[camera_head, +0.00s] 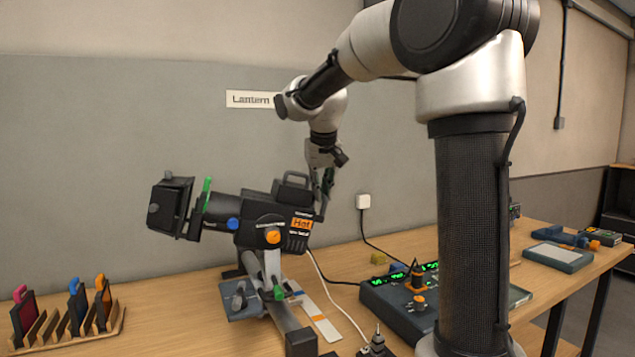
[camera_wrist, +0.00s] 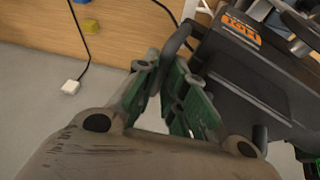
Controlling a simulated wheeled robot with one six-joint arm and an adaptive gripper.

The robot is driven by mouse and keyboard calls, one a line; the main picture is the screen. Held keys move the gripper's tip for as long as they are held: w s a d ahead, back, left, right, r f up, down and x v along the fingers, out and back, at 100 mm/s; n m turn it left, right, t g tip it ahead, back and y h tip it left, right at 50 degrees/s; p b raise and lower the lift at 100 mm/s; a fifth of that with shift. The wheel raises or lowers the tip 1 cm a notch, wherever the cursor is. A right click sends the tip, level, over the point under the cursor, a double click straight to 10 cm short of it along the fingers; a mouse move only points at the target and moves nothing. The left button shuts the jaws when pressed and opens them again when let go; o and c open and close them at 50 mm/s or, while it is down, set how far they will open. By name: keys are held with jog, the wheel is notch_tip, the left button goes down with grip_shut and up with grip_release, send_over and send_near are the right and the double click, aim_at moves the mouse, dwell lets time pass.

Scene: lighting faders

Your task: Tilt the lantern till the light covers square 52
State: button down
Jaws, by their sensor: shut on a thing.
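The lantern (camera_head: 262,212) is a black lamp with an orange "Hot" label, pointing left on a stand (camera_head: 270,275). Its body also fills the right of the wrist view (camera_wrist: 250,85). My gripper (camera_head: 322,185) is at the lantern's rear end. In the wrist view, my gripper (camera_wrist: 172,85) has its green-padded fingers shut on a dark bar-like handle (camera_wrist: 177,42) beside the lantern body. The fingers partly hide the handle. An orange knob (camera_head: 272,236) and a blue knob (camera_head: 233,224) are on the lantern's side. Square 52 and the light patch are not in view.
A wooden table (camera_head: 180,300) carries a rack (camera_head: 75,330) of coloured filters at left and a fader console (camera_head: 400,300) with green displays at right. A wall socket (camera_head: 363,201) is behind.

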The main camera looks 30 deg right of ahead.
jog(key=c, duration=1.8)
grip_release()
jog(key=shift+d+r, duration=0.15)
jog(key=shift+d, duration=0.15)
jog(key=shift+o, duration=0.2)
jog(key=shift+a, duration=0.1)
jog(key=v, duration=1.2)
